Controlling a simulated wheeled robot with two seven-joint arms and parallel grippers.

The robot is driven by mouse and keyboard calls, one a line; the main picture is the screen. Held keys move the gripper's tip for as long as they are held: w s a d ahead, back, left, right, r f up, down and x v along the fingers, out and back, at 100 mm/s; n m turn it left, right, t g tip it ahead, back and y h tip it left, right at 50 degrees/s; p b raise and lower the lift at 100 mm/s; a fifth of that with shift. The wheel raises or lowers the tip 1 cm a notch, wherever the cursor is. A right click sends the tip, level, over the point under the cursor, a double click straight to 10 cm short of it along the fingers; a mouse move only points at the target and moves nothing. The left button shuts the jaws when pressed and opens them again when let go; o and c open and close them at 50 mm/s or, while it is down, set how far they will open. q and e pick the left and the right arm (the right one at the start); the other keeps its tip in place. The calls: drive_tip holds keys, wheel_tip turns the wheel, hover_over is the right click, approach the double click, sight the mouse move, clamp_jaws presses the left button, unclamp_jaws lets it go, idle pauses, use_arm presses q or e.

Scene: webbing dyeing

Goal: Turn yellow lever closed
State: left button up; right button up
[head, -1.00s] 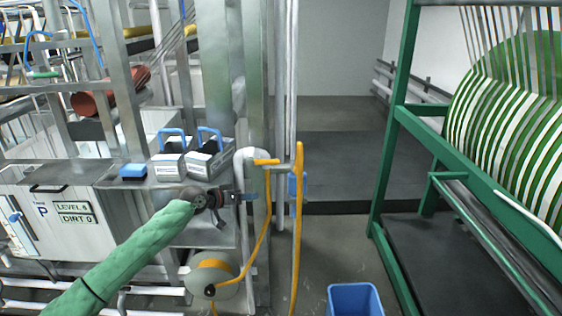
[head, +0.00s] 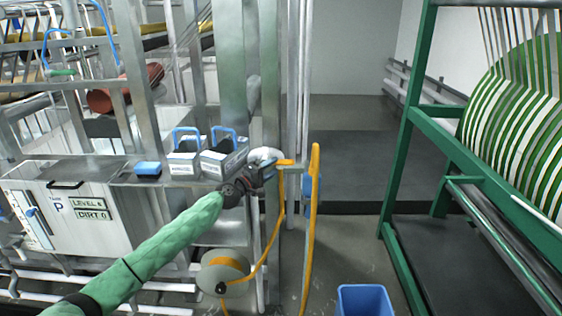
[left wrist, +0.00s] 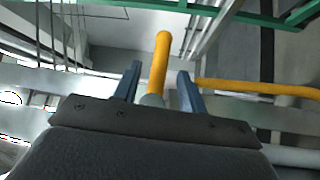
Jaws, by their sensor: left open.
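The yellow lever (head: 286,162) sits on top of a pipe fitting beside the metal column in the head view. In the left wrist view the lever (left wrist: 160,58) stands up between my two blue fingers, with its rounded end past their tips. My left gripper (head: 266,171) is open at the lever's left side in the head view. In the left wrist view my left gripper (left wrist: 160,76) has a finger on each side of the lever, with gaps showing. Its contact with the lever cannot be told. My right gripper is not in view.
A yellow hose (head: 313,220) hangs beside the pipe, near a hose reel (head: 222,272). Two blue-handled boxes (head: 222,158) and a blue block (head: 148,169) stand on the metal ledge. A blue bin (head: 364,299) is on the floor. A green frame (head: 408,130) stands right.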

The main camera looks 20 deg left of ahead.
sight(278, 164)
use_arm(q)
drive_tip(key=shift+p+x, duration=0.55)
drive_tip(key=shift+x, duration=1.8)
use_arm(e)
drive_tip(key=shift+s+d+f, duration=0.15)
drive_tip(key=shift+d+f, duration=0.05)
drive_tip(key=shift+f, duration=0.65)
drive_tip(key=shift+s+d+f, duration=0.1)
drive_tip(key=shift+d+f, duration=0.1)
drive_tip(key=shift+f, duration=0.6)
use_arm(q)
clamp_jaws()
